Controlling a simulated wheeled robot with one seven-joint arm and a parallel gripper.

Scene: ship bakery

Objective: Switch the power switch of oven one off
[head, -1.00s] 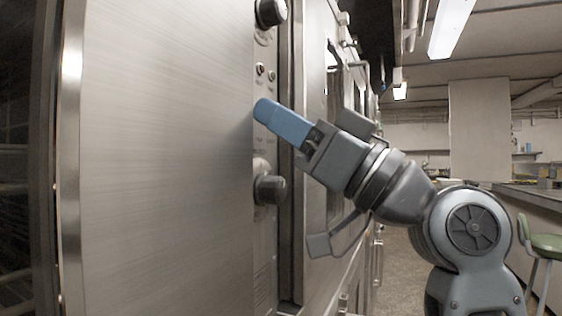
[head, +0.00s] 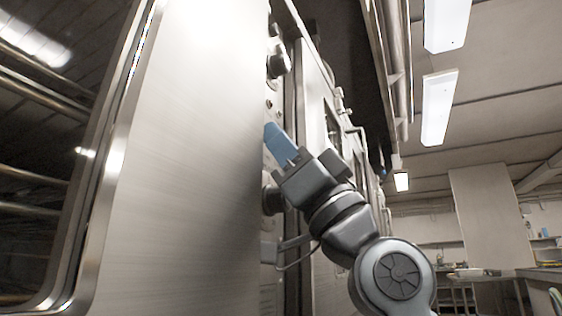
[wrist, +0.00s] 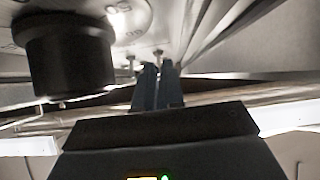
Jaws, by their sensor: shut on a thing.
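Oven one's steel front and control strip stand left of my arm in the head view. The strip carries black knobs and two small metal toggle switches. One toggle (wrist: 130,59) stands free left of my fingers in the wrist view. The other toggle (wrist: 158,54) shows right at my fingertips. I cannot read which is the power switch. My gripper (wrist: 158,68) has its blue fingers close together on that second toggle, their tips hiding its base. In the head view my gripper (head: 270,132) reaches up to the strip between the knobs.
A large black knob (wrist: 68,62) is close left of my fingers in the wrist view. Another knob (head: 272,199) sits below my gripper in the head view. Ceiling lamps (head: 440,105) and a counter (head: 540,276) are at the right.

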